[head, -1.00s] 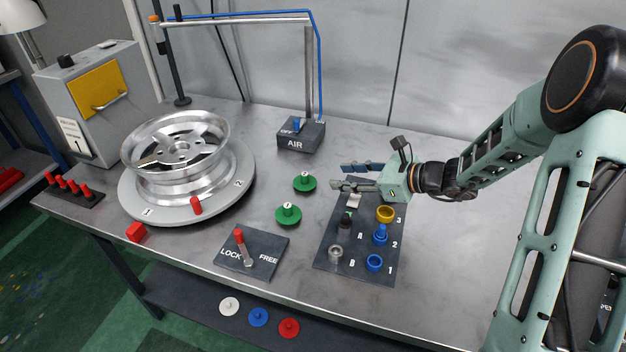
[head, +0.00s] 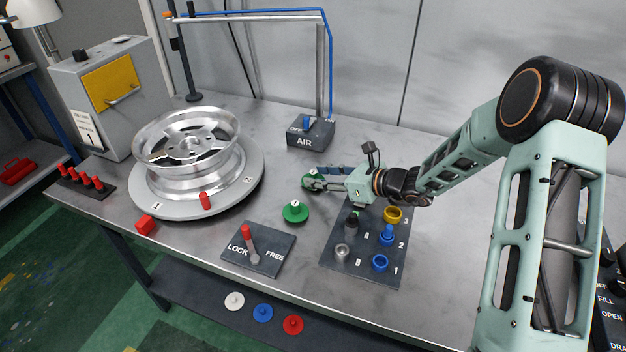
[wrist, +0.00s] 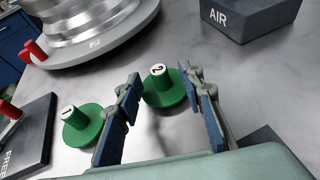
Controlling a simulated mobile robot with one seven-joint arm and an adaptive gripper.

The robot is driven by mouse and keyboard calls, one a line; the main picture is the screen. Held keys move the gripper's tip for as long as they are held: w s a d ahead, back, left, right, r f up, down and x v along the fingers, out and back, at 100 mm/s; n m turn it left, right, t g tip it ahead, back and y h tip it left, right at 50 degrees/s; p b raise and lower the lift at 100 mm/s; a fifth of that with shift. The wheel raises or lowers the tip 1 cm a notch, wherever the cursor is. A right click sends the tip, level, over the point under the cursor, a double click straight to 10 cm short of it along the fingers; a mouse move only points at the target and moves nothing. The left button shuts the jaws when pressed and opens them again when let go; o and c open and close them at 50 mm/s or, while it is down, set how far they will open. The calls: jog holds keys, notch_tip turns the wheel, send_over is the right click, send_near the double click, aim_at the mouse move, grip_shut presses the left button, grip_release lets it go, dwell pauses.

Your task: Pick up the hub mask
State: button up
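Two green hub masks, flat discs with a knob on top, lie on the bench. The one marked 2 (wrist: 158,88) is farther back, and the one marked 1 (head: 295,212) is nearer the front edge. My gripper (head: 314,178) is open and empty. In the wrist view the knob of mask 2 stands between and slightly beyond the two blue-padded fingers (wrist: 163,82). In the head view the fingers partly cover mask 2 (head: 307,183). Mask 1 also shows left of the left finger in the wrist view (wrist: 82,125). I cannot tell whether a finger touches mask 2.
A silver wheel (head: 187,150) sits on a round plate at the left. The AIR box (head: 310,135) stands behind the masks. A LOCK/FREE lever plate (head: 270,262) lies at the front, and a dark board (head: 345,268) of fittings lies beneath my wrist.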

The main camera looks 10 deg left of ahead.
jog(key=shift+w+a+f, duration=0.2)
jog(key=shift+a, duration=0.15)
grip_shut()
jog(key=shift+r, duration=0.1)
jog(key=shift+r, duration=0.4)
notch_tip(320, 180, up, 2)
jog(key=shift+r, duration=0.1)
jog(key=s+d+r, duration=0.5)
jog(key=s+r, duration=0.5)
jog(key=s, duration=0.3)
